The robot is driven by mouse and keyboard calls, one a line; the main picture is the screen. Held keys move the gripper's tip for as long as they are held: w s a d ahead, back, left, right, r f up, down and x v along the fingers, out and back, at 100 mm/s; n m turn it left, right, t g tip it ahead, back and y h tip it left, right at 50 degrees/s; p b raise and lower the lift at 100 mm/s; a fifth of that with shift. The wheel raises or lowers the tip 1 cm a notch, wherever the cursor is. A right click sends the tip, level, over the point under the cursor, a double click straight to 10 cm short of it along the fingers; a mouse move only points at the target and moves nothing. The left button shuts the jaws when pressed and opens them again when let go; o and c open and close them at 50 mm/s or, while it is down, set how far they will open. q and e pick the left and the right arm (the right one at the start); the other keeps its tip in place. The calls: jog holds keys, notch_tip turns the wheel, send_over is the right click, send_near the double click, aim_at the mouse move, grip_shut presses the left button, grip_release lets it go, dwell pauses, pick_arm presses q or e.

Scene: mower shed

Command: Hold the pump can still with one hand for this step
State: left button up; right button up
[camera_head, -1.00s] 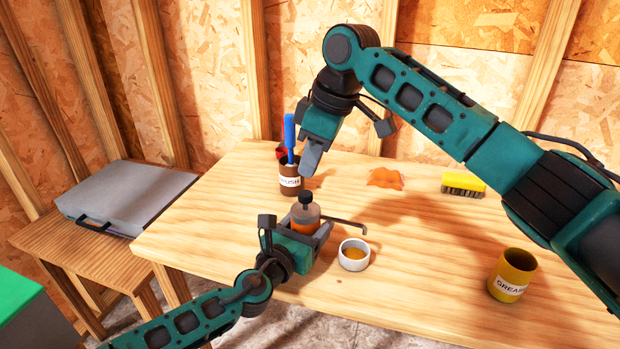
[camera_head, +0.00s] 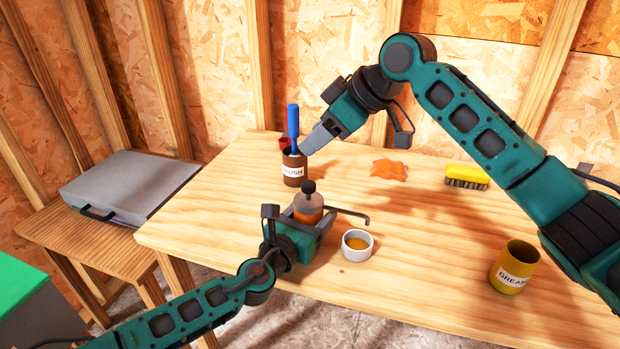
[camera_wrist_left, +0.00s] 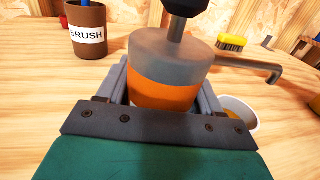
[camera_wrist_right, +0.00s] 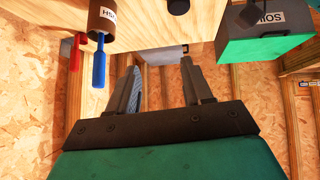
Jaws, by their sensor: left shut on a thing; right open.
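The pump can (camera_head: 308,208) has a clear body with orange liquid, a black knob on top and a grey spout pointing right. The can's base is hidden. My right gripper (camera_head: 308,147) is open and empty above the table, beside the brush cup and behind the can. Its spread fingers (camera_wrist_right: 165,88) show in the right wrist view.
A white cup (camera_head: 357,253) of amber liquid stands just right of the can. The brown brush cup (camera_head: 294,172) holds a blue-handled tool (camera_head: 293,122). The table's middle is clear.

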notch_tip(320, 180, down, 3)
jog(key=t+y, duration=0.2)
jog(key=m+t+y, duration=0.4)
jog(key=t, duration=0.2)
send_near(314, 186)
jog(key=x, duration=1.1)
jog(key=shift+a+f, duration=0.1)
jog(key=shift+a, duration=0.05)
jog(key=shift+c, duration=0.2)
grip_shut()
